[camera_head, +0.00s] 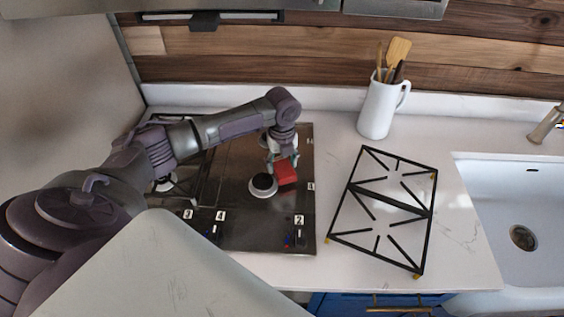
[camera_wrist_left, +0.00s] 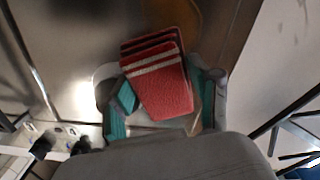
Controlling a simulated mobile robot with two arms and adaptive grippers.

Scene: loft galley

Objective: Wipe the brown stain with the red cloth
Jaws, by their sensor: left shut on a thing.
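My left gripper (camera_head: 281,158) is above the dark steel hob (camera_head: 238,232), beside a round black burner (camera_head: 263,185). It is shut on the folded red cloth (camera_head: 287,173). In the left wrist view the red cloth (camera_wrist_left: 166,92), with pale stripes, sits between the teal-padded fingers. The brown stain (camera_wrist_left: 186,14) shows in the left wrist view as an orange-brown patch on the hob, just beyond the cloth's far edge. In the head view I cannot make the stain out clearly. I cannot tell whether the cloth touches the hob. My right gripper is not in view.
A black burner grate (camera_head: 383,209) lies on the white counter right of the hob. A white jug (camera_head: 381,108) with wooden utensils stands at the back. A white sink (camera_head: 520,195) is at the right. The hob's front edge carries numbered labels and controls.

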